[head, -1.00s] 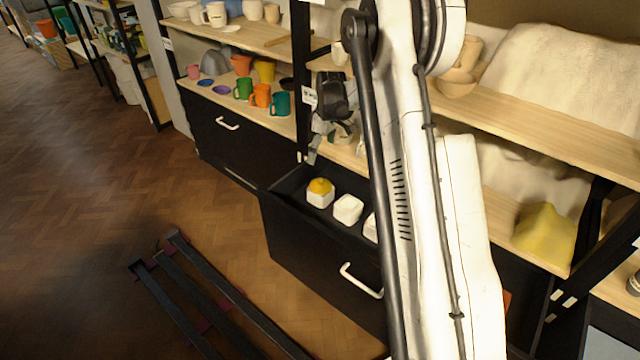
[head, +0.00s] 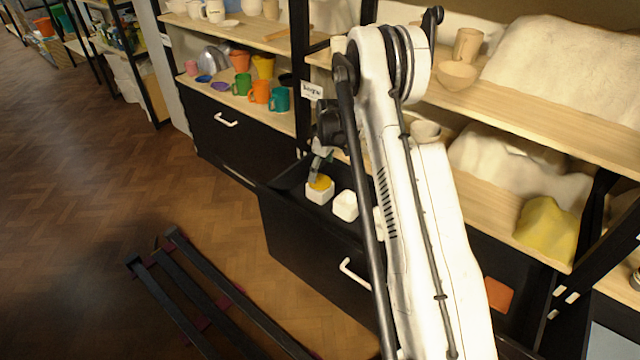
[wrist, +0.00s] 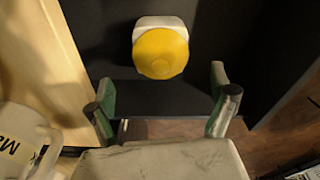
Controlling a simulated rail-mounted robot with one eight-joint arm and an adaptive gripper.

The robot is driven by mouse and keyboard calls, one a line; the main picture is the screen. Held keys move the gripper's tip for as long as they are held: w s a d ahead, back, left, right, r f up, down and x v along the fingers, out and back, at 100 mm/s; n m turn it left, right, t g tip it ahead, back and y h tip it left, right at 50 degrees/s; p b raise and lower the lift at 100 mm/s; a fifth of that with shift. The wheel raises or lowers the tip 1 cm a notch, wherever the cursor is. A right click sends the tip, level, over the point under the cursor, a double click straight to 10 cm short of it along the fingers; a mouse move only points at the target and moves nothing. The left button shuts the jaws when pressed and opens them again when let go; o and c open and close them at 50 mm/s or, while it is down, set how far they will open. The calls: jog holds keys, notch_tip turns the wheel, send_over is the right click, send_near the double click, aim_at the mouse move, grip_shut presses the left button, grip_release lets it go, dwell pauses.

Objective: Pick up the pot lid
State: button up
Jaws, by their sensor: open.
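The pot lid (head: 320,183) is yellow and round, with a small knob. It sits on a white pot (head: 319,196) in the open dark drawer (head: 292,235). In the wrist view the lid (wrist: 160,52) shows from above at top centre, covering much of its white pot (wrist: 150,22). My gripper (wrist: 160,88) is open and empty, with its green-padded fingers apart. In the wrist view the lid lies just beyond the fingertips, between their lines. In the head view my gripper (head: 321,163) is by the lid and overlaps its upper edge; contact cannot be told.
Another white pot (head: 345,205) stands right of the lidded one; my arm hides more of the drawer. A lettered white mug (wrist: 18,145) is close at lower left in the wrist view. Shelves with coloured mugs (head: 259,91) stand behind left. The wooden floor (head: 100,200) is open.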

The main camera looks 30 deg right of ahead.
aim_at(320, 175)
jog(key=f+b, duration=0.1)
jog(key=f, duration=0.1)
jog(key=f+b, duration=0.1)
jog(key=f, duration=0.2)
jog(key=shift+w+a, duration=0.1)
jog(key=shift+a, duration=0.1)
jog(key=shift+c, duration=0.3)
jog(key=c, duration=1.2)
jog(key=shift+r, duration=0.1)
